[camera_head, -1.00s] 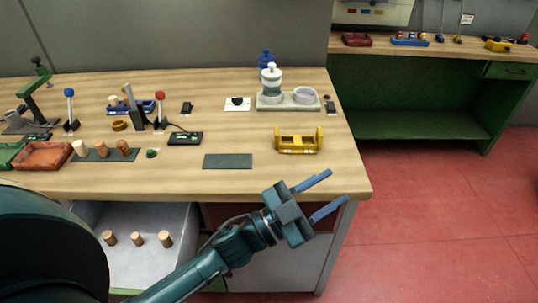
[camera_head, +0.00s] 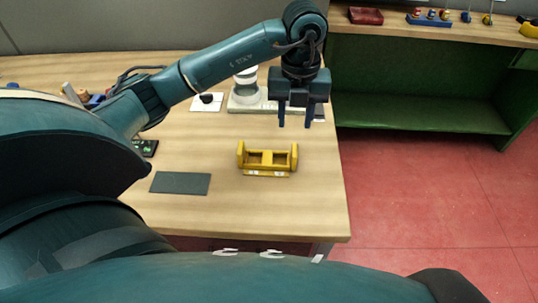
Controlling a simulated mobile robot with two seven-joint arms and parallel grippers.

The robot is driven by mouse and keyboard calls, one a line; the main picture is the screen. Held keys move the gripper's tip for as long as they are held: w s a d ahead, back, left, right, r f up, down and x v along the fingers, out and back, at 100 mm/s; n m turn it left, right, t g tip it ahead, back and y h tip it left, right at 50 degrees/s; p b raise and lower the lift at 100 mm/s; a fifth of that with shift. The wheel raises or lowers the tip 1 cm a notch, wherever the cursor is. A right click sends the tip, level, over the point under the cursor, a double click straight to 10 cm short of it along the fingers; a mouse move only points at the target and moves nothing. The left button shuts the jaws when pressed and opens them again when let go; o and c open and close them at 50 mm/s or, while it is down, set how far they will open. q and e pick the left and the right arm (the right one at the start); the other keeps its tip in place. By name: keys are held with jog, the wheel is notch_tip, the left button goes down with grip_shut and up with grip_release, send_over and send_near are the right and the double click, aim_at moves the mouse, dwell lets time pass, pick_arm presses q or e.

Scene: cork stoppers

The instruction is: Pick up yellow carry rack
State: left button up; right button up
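The yellow carry rack (camera_head: 267,159) sits upright on the wooden bench near its right edge, with a raised plate at each end and white labels on its front. My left gripper (camera_head: 295,122) points down above and a little behind the rack, to the right of its middle. Its two blue fingers are apart with nothing between them, and it does not appear to touch the rack. My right gripper is not in view.
A dark green mat (camera_head: 180,183) lies left of the rack. Behind it are a pale tray (camera_head: 246,105) with a white container and a white card (camera_head: 207,102). My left arm hides much of the bench's left side. The bench surface (camera_head: 240,215) in front of the rack is clear.

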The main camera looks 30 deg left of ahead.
pick_arm(q)
send_over(295, 149)
jog(key=f, duration=0.5)
jog(key=shift+s+a, duration=0.1)
jog(key=shift+a, duration=0.2)
jog(key=shift+d+f+p, duration=0.15)
jog(key=shift+f+p, duration=0.3)
jog(key=shift+f, duration=0.9)
jog(key=shift+d+f+p, duration=0.1)
jog(key=shift+f+p, duration=0.3)
jog(key=shift+f, duration=0.9)
jog(key=shift+c, duration=0.4)
grip_shut()
